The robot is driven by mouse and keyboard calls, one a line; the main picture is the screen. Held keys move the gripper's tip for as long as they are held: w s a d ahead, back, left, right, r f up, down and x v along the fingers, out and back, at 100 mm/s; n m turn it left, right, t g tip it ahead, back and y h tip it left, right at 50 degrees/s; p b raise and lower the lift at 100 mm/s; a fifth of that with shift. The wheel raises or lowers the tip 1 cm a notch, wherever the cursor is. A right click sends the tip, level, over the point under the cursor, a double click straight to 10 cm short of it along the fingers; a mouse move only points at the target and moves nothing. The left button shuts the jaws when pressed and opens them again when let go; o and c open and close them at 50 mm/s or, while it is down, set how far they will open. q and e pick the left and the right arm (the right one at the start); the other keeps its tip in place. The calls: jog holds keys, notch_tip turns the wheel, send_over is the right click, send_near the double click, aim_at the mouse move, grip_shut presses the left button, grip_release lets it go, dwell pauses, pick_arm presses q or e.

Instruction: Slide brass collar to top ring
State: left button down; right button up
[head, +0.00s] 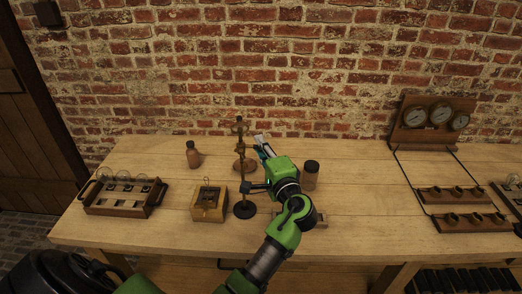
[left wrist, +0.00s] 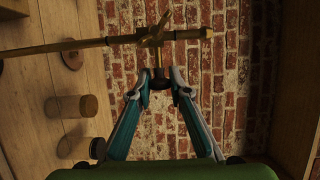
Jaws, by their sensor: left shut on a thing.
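The brass collar (left wrist: 153,38) is around the rod near that end, with angled arms and a short stem ending in a dark knob (left wrist: 160,82). My left gripper (left wrist: 161,78) has its fingertips on either side of the knob and is shut on it. In the head view my left gripper (head: 262,147) is right of the upper rod. My right gripper is not in view.
A brown bottle (head: 193,155), a small wooden box (head: 209,203) and a rack of jars (head: 122,196) stand left of the rod. A dark-capped jar (head: 310,176) is right of my arm. Gauges (head: 431,117) and wooden holders (head: 455,195) are at the right.

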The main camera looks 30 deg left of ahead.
pick_arm(q)
jog(key=shift+r, duration=0.85)
jog(key=shift+f, duration=0.2)
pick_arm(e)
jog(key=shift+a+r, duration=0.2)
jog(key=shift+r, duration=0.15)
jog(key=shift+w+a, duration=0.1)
pick_arm(q)
jog(key=c, duration=1.9)
grip_release()
jog(key=shift+f, duration=0.1)
jog(key=shift+a, duration=0.1)
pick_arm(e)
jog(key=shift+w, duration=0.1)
